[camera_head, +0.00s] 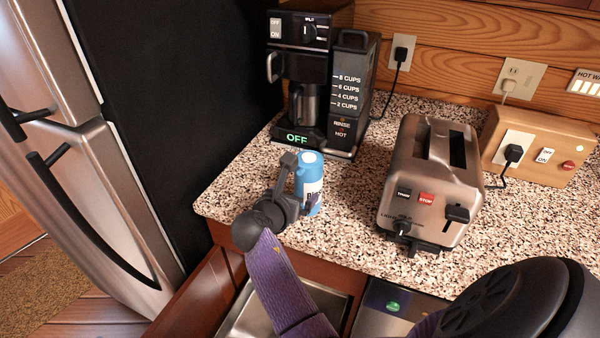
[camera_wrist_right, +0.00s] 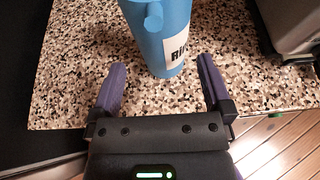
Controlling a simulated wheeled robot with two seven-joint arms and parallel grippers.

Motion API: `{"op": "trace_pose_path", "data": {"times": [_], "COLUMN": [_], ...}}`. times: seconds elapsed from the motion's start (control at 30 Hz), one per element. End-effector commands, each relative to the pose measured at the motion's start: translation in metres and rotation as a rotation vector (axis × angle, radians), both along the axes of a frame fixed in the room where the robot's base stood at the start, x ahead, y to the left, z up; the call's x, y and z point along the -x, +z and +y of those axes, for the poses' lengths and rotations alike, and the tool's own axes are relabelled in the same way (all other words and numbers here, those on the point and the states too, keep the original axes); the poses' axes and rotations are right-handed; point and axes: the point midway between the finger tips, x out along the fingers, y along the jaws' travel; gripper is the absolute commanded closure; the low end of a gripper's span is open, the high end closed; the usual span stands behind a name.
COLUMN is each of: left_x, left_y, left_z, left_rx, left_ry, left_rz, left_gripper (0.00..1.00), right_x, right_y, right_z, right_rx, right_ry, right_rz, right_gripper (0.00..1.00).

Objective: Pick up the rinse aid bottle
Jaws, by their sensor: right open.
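The rinse aid bottle (camera_head: 309,180) is blue with a pale cap and a white label. It stands upright on the speckled counter, in front of the coffee maker. My right gripper (camera_head: 300,186) is open at the bottle, its fingers on either side of the bottle's near part. In the right wrist view the bottle (camera_wrist_right: 163,38) stands ahead between the two purple fingertips of the open gripper (camera_wrist_right: 161,72), with gaps visible on both sides. The bottle's top is cut off there. In the head view the gripper hides part of the bottle's left side. My left gripper does not show.
The coffee maker (camera_head: 304,75) stands behind the bottle. A steel toaster (camera_head: 432,180) stands to its right, with a wooden switch box (camera_head: 540,150) beyond. The counter (camera_head: 235,190) is clear left of the bottle. An open drawer (camera_head: 240,315) lies below the counter's front edge; a fridge (camera_head: 90,190) is at left.

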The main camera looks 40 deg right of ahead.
Motion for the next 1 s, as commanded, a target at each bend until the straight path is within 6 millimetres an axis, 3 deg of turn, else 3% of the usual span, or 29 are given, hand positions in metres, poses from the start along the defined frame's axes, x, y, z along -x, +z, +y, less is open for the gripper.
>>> {"op": "trace_pose_path", "data": {"times": [0.33, 0.63, 1.0], "left_x": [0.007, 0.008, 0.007], "left_y": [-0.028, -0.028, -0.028], "left_z": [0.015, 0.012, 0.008], "left_rx": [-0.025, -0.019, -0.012], "left_ry": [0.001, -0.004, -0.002], "left_rz": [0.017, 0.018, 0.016], "left_gripper": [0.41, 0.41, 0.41], "right_x": [-0.025, -0.029, -0.028], "right_y": [-0.021, -0.020, -0.021], "right_z": [-0.055, -0.062, -0.062], "right_rx": [-0.001, -0.002, -0.002], "right_ry": [0.001, 0.003, 0.003], "right_rz": [-0.002, -0.003, -0.003], "right_gripper": [0.00, 0.02, 0.80]}}
